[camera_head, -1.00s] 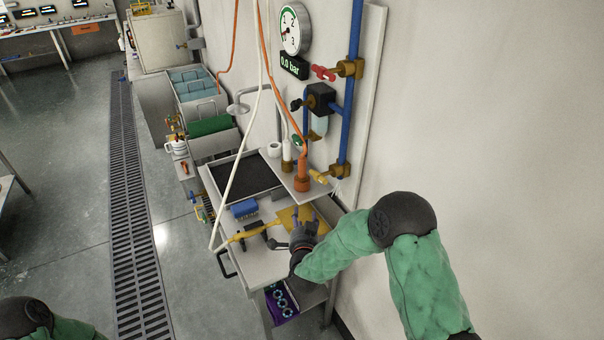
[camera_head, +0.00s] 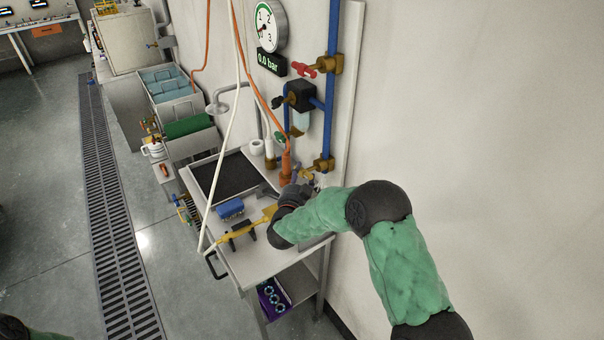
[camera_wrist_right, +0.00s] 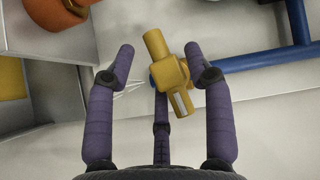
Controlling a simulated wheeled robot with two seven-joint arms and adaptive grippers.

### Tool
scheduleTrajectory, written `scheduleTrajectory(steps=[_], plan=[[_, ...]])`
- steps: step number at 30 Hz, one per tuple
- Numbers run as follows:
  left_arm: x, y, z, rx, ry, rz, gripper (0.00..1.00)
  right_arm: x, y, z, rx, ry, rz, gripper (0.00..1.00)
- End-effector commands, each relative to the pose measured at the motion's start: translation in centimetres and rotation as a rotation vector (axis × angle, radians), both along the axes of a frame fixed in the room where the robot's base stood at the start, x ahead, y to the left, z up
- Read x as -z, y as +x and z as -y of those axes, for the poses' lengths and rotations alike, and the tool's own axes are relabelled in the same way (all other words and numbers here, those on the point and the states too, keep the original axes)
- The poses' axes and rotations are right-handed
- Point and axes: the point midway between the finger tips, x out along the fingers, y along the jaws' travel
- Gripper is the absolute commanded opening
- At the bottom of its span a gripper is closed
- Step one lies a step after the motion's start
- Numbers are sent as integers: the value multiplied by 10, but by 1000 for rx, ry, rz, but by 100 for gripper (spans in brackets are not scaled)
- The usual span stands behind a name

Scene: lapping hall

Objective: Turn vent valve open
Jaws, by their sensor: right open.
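The yellow-handled valve (camera_wrist_right: 168,72) fills the middle of the right wrist view, at the end of a blue pipe. No label is readable, so I cannot confirm it is the vent valve. My right gripper (camera_wrist_right: 160,75) is open, with its purple fingers spread on both sides of the handle; contact is not clear. In the head view my right gripper (camera_head: 303,181) is below the brass fitting (camera_head: 322,165) of the blue pipe and largely covers the handle. A red-handled valve (camera_head: 304,69) sits higher on the pipe. My left gripper is out of view.
The gauge (camera_head: 265,27) hangs above a display (camera_head: 271,63) reading 0.0 bar. Orange and white hoses hang left of my right arm. The bench (camera_head: 262,262) carries a dark tray (camera_head: 228,177), a blue block (camera_head: 230,208) and a yellow tool (camera_head: 240,232). The wall at right is bare.

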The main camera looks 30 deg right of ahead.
Motion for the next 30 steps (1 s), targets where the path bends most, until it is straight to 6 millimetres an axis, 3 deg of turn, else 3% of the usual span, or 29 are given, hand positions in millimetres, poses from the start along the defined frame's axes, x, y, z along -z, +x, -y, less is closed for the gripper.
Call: scheduleTrajectory(steps=[6, 15, 17, 21, 30], plan=[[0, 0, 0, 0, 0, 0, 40, 0, 12, 11, 0, 0, -1, 53], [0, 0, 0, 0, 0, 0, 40, 1, 14, 12, -1, -1, -2, 53], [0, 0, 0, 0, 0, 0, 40, 1, 14, 12, -1, -1, -2, 38], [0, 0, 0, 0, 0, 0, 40, 1, 14, 12, -1, 0, -2, 0], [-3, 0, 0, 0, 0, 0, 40, 0, 14, 12, -2, -1, -17, 0]])
